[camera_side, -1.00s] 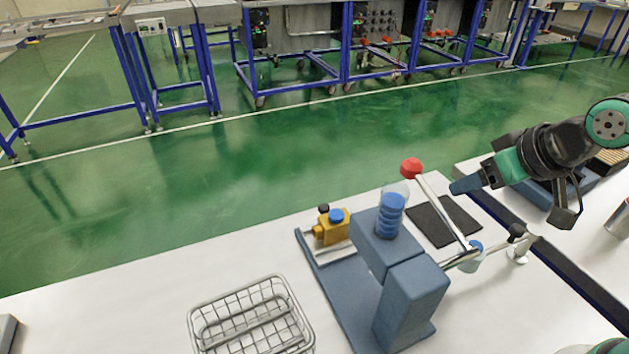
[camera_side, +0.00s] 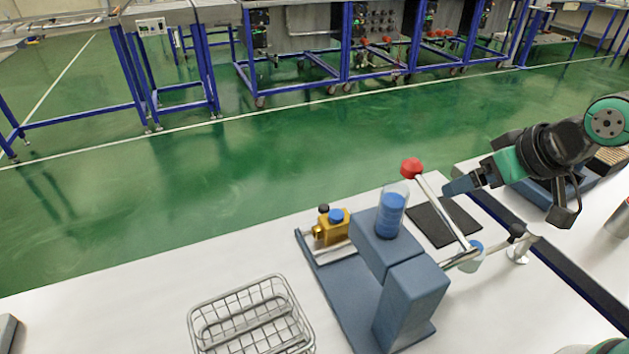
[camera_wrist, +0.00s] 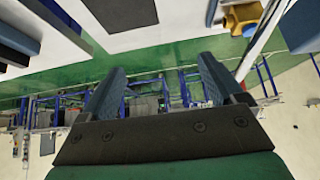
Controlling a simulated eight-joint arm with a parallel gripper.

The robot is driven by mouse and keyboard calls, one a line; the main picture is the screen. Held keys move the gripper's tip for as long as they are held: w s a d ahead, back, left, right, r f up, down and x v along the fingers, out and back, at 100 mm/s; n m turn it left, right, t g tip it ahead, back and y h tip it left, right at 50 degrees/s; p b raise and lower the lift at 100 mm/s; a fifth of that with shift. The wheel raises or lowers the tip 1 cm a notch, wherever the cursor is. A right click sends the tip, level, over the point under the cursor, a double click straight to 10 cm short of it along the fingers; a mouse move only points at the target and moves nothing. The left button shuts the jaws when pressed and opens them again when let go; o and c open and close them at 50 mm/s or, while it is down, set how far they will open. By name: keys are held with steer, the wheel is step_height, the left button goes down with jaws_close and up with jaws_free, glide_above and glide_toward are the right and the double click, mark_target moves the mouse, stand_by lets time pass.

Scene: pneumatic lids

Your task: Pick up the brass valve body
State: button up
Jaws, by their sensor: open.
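The brass valve body (camera_side: 333,230) is a yellow-gold block with a blue cap on top and a dark knob beside it. It sits at the far left end of the blue-grey fixture. Part of a yellow piece, apparently the same body, shows at the top right of the wrist view (camera_wrist: 242,18). My gripper (camera_side: 456,186) is open and empty. It is up in the air to the right of the valve body, beyond the slanted metal lever. In the wrist view the two blue fingers (camera_wrist: 163,68) stand apart with nothing between them.
A lever with a red knob (camera_side: 411,168) rises between my gripper and the valve body. A clear tube of blue lids (camera_side: 391,214) stands on the fixture (camera_side: 414,288). A dark mat (camera_side: 432,228) lies behind. A wire basket (camera_side: 202,323) is front left.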

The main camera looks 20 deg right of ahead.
steer(key=w+m, duration=0.1)
steer(key=m, duration=0.1)
steer(key=m+g+y, duration=0.4)
steer(key=m+y, duration=0.5)
steer(key=m, duration=0.5)
glide_toward(339, 214)
step_height(339, 214, down, 3)
steer(key=w, duration=0.2)
steer(key=a+m+y, duration=0.1)
steer(key=a+f+m+y, duration=0.1)
steer(key=shift+s+m, duration=0.2)
steer(key=shift+m, duration=0.2)
steer(key=shift+s+a+f+m+g+y, duration=0.15)
steer(key=shift+a+f+m+g+y, duration=0.15)
steer(key=shift+a+m+y, duration=0.25)
steer(key=shift+x, duration=2.55)
jaws_close()
